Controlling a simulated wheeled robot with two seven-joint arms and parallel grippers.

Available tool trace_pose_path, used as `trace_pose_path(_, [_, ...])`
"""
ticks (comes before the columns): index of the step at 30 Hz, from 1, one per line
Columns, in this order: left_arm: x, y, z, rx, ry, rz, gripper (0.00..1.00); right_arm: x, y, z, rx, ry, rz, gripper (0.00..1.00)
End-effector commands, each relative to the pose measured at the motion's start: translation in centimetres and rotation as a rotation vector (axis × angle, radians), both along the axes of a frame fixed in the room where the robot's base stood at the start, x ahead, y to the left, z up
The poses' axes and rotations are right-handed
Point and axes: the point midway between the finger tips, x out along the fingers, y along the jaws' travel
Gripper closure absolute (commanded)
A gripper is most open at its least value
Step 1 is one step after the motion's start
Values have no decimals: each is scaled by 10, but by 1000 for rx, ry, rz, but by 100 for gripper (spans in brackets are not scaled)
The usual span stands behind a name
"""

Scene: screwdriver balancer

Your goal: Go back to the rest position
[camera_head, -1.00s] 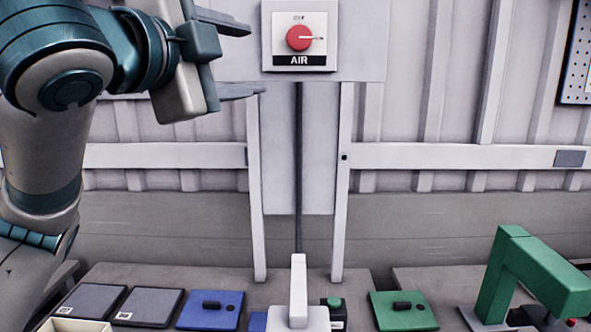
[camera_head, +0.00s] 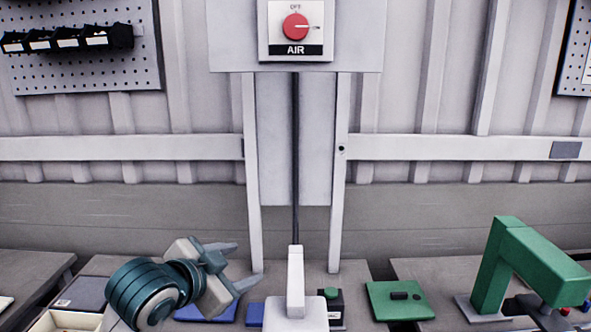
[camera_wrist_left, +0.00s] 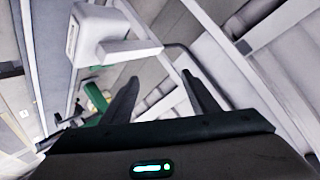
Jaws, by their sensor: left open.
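My left gripper (camera_head: 243,264) is low in the head view, over the left part of the bench. Its two fingers are apart, point to the right, and hold nothing. It partly covers a blue plate (camera_head: 207,312) behind it. In the left wrist view the two dark fingers (camera_wrist_left: 163,92) also stand apart with nothing between them. My right gripper is not in view.
A red AIR knob (camera_head: 295,27) is on the wall panel. A white upright device (camera_head: 296,285) stands right of my left gripper. A green plate (camera_head: 399,301) and a green arm-shaped fixture (camera_head: 535,265) are farther right.

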Motion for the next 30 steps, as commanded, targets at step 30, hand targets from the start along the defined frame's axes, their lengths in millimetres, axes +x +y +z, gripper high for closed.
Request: trace_pose_path(30, [-258,87,-353,-168,694,525,45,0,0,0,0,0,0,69])
